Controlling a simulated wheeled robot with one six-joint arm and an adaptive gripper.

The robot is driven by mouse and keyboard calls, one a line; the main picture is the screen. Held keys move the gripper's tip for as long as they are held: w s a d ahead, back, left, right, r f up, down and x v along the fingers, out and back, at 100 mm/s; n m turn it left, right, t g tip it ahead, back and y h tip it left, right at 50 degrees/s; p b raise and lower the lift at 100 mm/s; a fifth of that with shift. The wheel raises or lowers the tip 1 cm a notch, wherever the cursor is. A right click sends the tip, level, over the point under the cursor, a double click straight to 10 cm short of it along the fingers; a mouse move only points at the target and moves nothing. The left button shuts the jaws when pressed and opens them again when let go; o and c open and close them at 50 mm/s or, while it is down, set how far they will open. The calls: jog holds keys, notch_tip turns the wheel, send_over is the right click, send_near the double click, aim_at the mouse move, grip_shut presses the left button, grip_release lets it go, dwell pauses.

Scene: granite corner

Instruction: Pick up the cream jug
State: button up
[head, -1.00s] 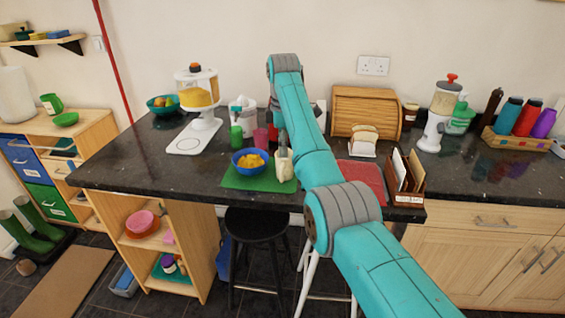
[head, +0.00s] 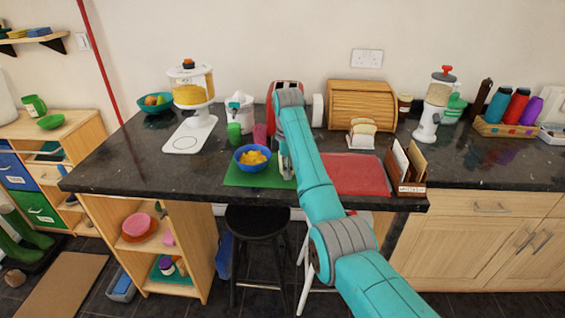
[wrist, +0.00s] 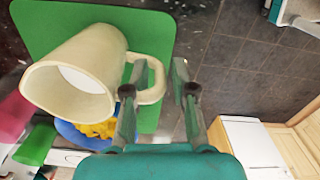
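The cream jug (wrist: 82,70) fills the left of the wrist view, its open mouth toward the camera and its handle (wrist: 157,85) toward my gripper. It stands on a green mat (head: 240,179). My gripper (wrist: 160,72) is open, with one finger by the handle's opening and the other beyond its outer side, so the handle lies between the fingers in this view. I cannot tell whether they touch it. In the head view my arm covers most of the jug.
A blue bowl of yellow food (head: 252,164) stands close left of the jug. Green (head: 234,132) and pink (head: 260,134) cups and a red toaster (head: 285,89) are behind. A red mat (head: 358,175) lies clear to the right.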

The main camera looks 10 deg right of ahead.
jog(key=shift+a, duration=0.1)
grip_shut()
jog(key=shift+r, duration=0.1)
jog(key=shift+r, duration=0.2)
